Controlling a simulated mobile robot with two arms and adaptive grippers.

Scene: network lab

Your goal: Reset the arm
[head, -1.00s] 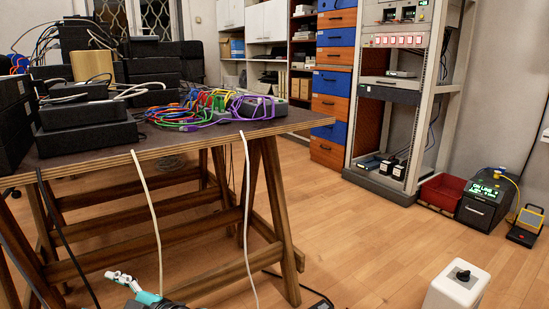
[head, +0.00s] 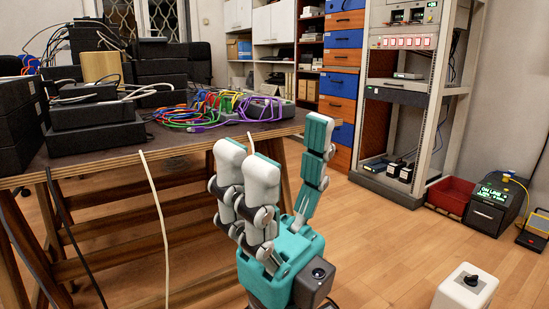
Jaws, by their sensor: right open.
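My right gripper (head: 284,150), teal and white with jointed fingers, is raised at the middle of the head view, in front of the table's front right corner. Its fingers point up and stand apart, with nothing between them. It hides part of the table's right trestle leg and edge. My left gripper is not in view.
A wooden table (head: 180,152) on trestles holds stacked black boxes (head: 98,137) and coloured cables (head: 205,110). White and black cables hang off its front. An equipment rack (head: 388,142), a red bin (head: 451,194) and a white box with a knob (head: 464,291) stand right. Floor between is clear.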

